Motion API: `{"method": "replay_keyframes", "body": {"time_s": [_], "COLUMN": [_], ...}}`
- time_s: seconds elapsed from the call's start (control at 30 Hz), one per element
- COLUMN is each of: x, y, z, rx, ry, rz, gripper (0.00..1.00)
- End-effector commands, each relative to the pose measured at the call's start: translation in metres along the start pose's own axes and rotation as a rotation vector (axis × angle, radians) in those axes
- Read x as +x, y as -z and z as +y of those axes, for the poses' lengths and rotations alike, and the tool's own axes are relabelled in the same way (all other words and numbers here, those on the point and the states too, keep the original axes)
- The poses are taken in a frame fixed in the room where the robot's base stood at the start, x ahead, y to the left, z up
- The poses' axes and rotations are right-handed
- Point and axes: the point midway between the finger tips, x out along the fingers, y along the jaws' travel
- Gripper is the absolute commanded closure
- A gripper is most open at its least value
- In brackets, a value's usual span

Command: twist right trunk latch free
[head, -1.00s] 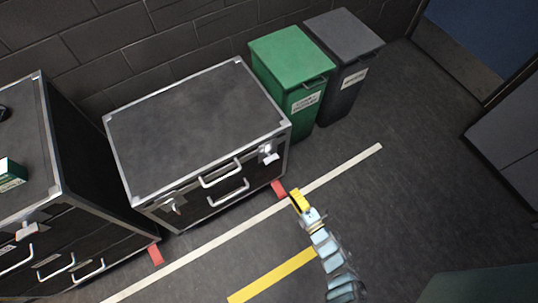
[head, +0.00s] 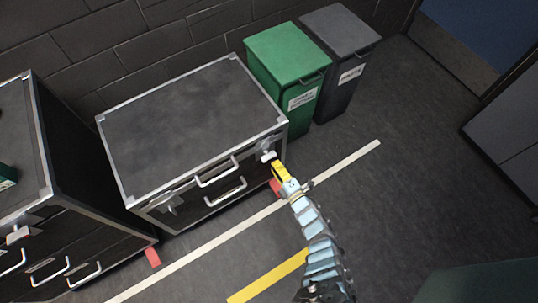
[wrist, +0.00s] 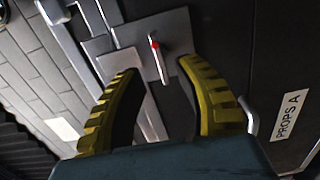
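The black trunk (head: 190,125) with silver edges stands against the wall in the head view. Its right latch (head: 268,156) is on the front face, near the right corner. In the wrist view the latch (wrist: 158,62) is a thin lever with a red tip on a silver plate. My gripper (head: 277,166) is just in front of the right latch, and its yellow fingers (wrist: 160,98) are open on either side of the lever, apart from it. The left latch (head: 170,205) is on the same front face.
A green bin (head: 290,75) and a grey bin (head: 343,60) stand right of the trunk. Another black trunk (head: 95,190) stands to its left. Two silver handles (head: 216,172) are on the trunk's front. Floor at the right is free.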

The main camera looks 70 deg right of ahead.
Motion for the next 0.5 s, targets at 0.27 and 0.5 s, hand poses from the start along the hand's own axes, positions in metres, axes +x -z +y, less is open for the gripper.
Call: {"method": "replay_keyframes", "body": {"time_s": [0.27,0.5], "x": [0.034,0.048], "y": [0.0,0.0], "z": [0.0,-0.001], "rx": [0.0,0.0], "ry": [-0.003,0.001], "rz": [-0.001,-0.001], "gripper": [0.65,0.65]}}
